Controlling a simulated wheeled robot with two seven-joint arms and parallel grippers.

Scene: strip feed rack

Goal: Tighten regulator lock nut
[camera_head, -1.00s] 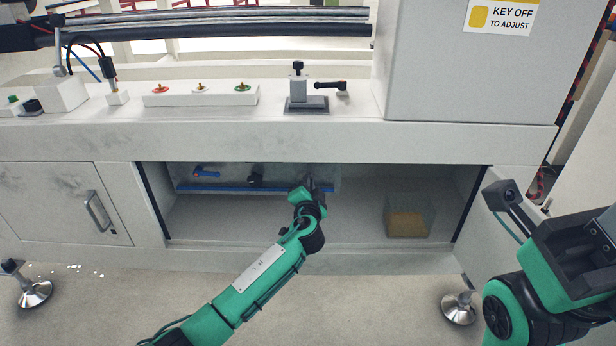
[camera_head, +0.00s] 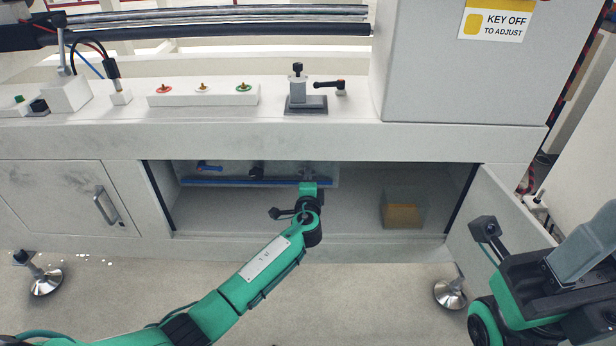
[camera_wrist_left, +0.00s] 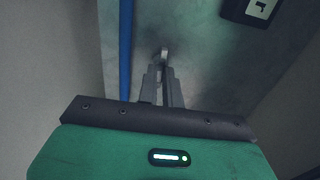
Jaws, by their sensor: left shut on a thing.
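My left gripper (camera_head: 309,180) reaches into the open bay under the bench, at the back panel (camera_head: 330,174). In the left wrist view its two grey fingers (camera_wrist_left: 163,70) are shut on a small pale metal piece (camera_wrist_left: 164,53) in front of the grey panel. This piece seems to be the regulator lock nut, but it is small and mostly hidden by the fingertips. In the head view the wrist hides it.
A blue pipe (camera_head: 240,183) runs along the panel, with a blue-handled valve (camera_head: 208,166) and a dark fitting (camera_head: 257,170) above. An open door (camera_head: 490,215) is beside my right arm.

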